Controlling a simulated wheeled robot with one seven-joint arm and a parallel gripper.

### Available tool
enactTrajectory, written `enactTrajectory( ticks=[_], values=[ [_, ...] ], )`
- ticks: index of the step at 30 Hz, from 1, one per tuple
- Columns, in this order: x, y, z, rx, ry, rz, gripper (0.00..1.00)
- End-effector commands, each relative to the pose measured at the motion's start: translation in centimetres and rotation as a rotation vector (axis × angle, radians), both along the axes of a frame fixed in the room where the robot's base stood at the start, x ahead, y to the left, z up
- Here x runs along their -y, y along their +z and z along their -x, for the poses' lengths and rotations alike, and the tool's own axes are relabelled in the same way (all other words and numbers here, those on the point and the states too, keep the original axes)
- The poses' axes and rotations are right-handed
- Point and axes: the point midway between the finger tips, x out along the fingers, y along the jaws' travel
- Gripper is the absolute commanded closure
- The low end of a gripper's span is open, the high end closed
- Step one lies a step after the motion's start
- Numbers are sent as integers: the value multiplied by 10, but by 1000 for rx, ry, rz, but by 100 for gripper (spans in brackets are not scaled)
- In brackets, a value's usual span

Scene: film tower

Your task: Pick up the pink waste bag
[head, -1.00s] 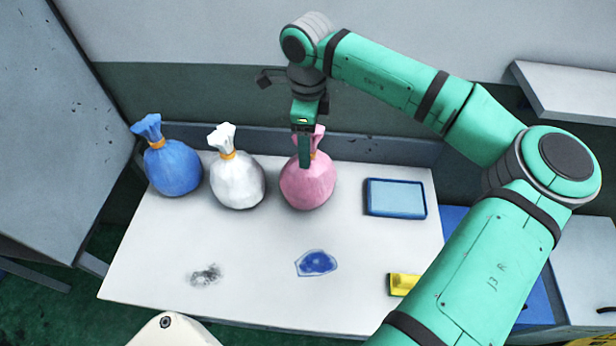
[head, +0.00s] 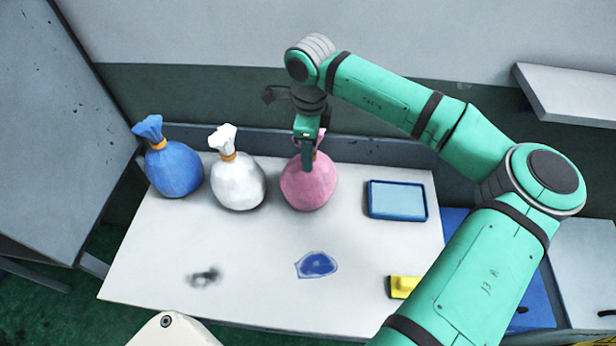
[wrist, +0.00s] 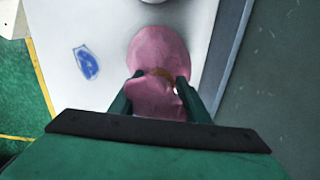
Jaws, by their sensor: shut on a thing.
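The pink waste bag (head: 308,186) stands upright on the white table, to the right of the white bag. In the wrist view the pink bag (wrist: 158,52) lies between and beyond my fingers, with its gathered top and orange tie at the jaws. My gripper (head: 308,162) comes down from above and is shut on the neck of the pink bag. In the wrist view my gripper (wrist: 160,98) has one finger on each side of the neck. The bag's base appears to touch the table; the gripper partly hides its top in the head view.
A white bag (head: 237,184) and a blue bag (head: 174,170) stand to the left on the table (head: 140,262). A blue-rimmed tray (head: 397,200) is at the right. A blue patch (head: 317,264), a dark smudge (head: 204,276) and a yellow item (head: 403,287) are nearer the front.

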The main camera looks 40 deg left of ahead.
Motion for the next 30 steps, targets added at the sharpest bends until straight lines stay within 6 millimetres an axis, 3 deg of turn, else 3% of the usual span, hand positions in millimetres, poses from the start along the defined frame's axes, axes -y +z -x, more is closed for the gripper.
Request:
enactTrajectory(
  ticks=[4, 11, 19, 30],
  values=[
    [1, -7, 3, -8, 1, 8, 100],
    [0, 1, 4, -9, 5, 9, 100],
    [-2, 28, 4, -6, 7, 8, 100],
    [-10, 75, 42, -1, 9, 6, 100]
  ],
)
